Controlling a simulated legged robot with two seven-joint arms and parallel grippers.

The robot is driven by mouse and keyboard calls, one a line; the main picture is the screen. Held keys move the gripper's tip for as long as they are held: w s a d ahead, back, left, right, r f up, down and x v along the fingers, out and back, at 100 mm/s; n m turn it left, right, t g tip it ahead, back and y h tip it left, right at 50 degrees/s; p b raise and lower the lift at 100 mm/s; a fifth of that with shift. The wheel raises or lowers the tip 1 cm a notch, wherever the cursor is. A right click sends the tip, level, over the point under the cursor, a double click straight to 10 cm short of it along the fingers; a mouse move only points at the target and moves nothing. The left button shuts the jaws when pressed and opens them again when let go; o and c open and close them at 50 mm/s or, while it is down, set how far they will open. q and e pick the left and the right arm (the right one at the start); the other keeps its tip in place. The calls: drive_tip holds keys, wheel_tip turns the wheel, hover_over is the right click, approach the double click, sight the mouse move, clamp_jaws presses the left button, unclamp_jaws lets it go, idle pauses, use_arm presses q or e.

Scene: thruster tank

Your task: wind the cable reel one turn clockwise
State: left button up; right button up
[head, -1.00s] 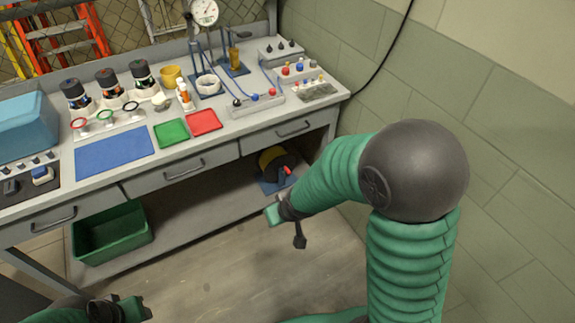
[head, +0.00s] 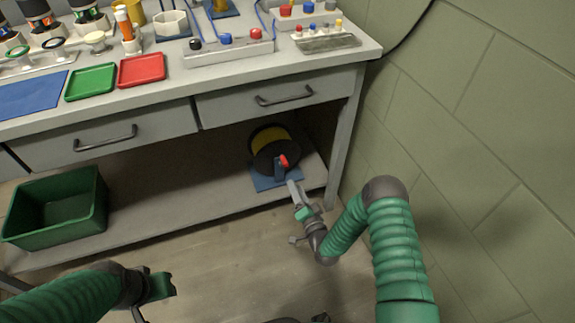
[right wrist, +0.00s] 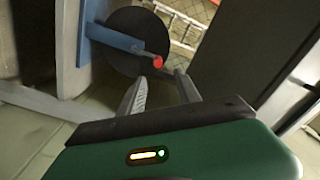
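The cable reel (head: 272,146) stands on the low shelf under the bench, a dark disc with a yellow drum and a blue stand (head: 275,180). Its red crank knob (head: 283,161) is at the front right of the disc. My right gripper (head: 292,186) points at the reel from the front. In the right wrist view its fingers (right wrist: 160,85) are apart and empty, with the red knob (right wrist: 157,62) just beyond them. My left gripper (head: 165,287) is at the lower left, away from the reel; its finger gap is unclear.
A green bin (head: 55,210) sits at the left on the lower shelf (head: 190,200). The bench drawers (head: 280,95) are above the reel, with a bench leg (head: 345,135) and the tiled wall (head: 480,150) to its right. The floor in front is clear.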

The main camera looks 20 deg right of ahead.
sight(285, 163)
drive_tip(key=w+b, duration=0.1)
drive_tip(key=w, duration=0.3)
drive_tip(key=w+b, duration=0.2)
drive_tip(key=w, duration=0.2)
drive_tip(key=w+b, duration=0.2)
drive_tip(key=w, duration=0.3)
drive_tip(key=shift+f, duration=0.35)
drive_tip(key=shift+w+r, duration=0.15)
drive_tip(key=shift+w, duration=0.05)
drive_tip(key=shift+c, duration=0.4)
drive_tip(key=c, duration=0.7)
clamp_jaws()
drive_tip(key=shift+s+f, duration=0.1)
drive_tip(key=shift+f, duration=0.1)
